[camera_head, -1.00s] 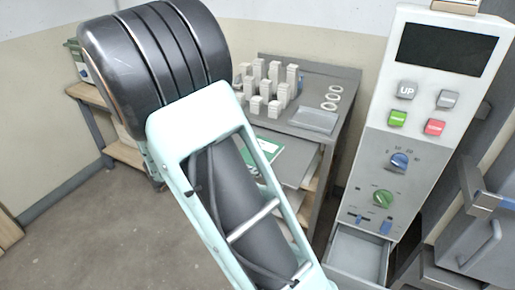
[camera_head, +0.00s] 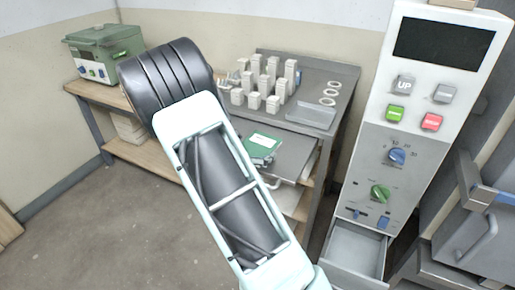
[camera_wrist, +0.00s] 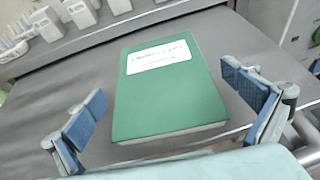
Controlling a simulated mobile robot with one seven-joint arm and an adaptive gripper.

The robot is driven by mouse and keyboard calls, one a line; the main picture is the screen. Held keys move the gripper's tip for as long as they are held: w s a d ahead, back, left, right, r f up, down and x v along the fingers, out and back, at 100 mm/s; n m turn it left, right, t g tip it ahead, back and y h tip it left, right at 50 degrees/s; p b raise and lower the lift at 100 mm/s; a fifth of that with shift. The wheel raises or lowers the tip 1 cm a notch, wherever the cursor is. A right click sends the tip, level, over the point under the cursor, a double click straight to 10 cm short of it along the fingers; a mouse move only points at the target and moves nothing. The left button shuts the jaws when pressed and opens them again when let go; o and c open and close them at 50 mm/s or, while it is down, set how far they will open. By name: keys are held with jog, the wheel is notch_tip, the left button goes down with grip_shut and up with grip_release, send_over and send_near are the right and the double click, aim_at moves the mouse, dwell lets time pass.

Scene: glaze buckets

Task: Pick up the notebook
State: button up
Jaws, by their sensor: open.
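The green notebook (camera_wrist: 170,95) with a white label lies flat on a grey surface in the wrist view. In the head view the notebook (camera_head: 264,142) lies on a grey pulled-out shelf or drawer (camera_head: 296,158) below the grey table top, partly covered by my arm. My gripper (camera_wrist: 172,118) is open and empty in the wrist view. Its blue-padded fingers stand apart, one to the left and one to the right of the notebook's near part. I cannot tell their height above the surface.
Several pale blocks (camera_head: 268,80) and white rings (camera_head: 328,95) stand on the grey table top (camera_head: 340,76) behind the notebook. A green machine (camera_head: 103,52) sits on a wooden bench at left. A tall control panel (camera_head: 398,150) with an open drawer (camera_head: 355,250) stands at right.

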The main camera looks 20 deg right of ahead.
jog(key=shift+w+d+f, duration=0.15)
jog(key=shift+d, duration=0.05)
jog(key=shift+c, duration=0.6)
jog(key=c, duration=1.2)
